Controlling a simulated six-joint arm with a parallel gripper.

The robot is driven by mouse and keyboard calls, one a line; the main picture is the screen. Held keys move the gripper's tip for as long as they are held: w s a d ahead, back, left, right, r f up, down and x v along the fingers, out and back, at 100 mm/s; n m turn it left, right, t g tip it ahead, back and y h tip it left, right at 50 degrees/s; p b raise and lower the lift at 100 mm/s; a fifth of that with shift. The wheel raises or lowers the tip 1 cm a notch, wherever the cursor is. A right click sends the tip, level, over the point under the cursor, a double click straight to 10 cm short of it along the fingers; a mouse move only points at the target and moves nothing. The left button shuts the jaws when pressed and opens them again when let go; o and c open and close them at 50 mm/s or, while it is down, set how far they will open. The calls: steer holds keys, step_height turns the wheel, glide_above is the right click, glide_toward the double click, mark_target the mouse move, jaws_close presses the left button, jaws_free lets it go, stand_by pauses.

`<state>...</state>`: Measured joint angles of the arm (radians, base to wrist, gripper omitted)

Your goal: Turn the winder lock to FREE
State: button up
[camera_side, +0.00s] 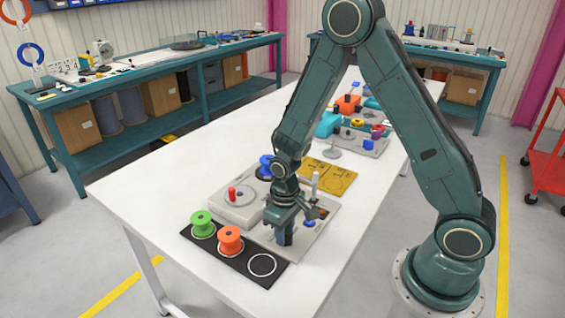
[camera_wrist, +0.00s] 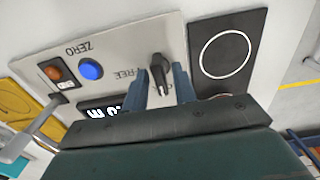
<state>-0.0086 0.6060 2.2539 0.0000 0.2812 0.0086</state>
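The winder lock is a small black knob (camera_wrist: 158,68) with a white pointer mark, on a light grey panel (camera_wrist: 110,50) in the wrist view. The word FREE is printed to its left; a label on its right is mostly hidden by a finger. The white mark points toward the bottom of the picture, between the two labels. My gripper (camera_wrist: 160,82) has its blue-grey fingers on either side of the knob, with small gaps, so it looks open around it. In the side view my gripper (camera_side: 284,236) is down at the panel and hides the knob.
A blue button (camera_wrist: 91,69) marked ZERO, an orange button (camera_wrist: 53,73) and a dark display are beside the knob. A black mat (camera_side: 263,280) holds a green reel (camera_side: 202,222) and an orange reel (camera_side: 230,240); its right ring is empty. The table's front left is clear.

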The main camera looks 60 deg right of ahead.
jaws_close()
steer(key=m, duration=1.2)
stand_by(0.5)
steer(key=shift+m, duration=0.3)
steer(key=m, duration=0.5)
steer(key=shift+m, duration=0.4)
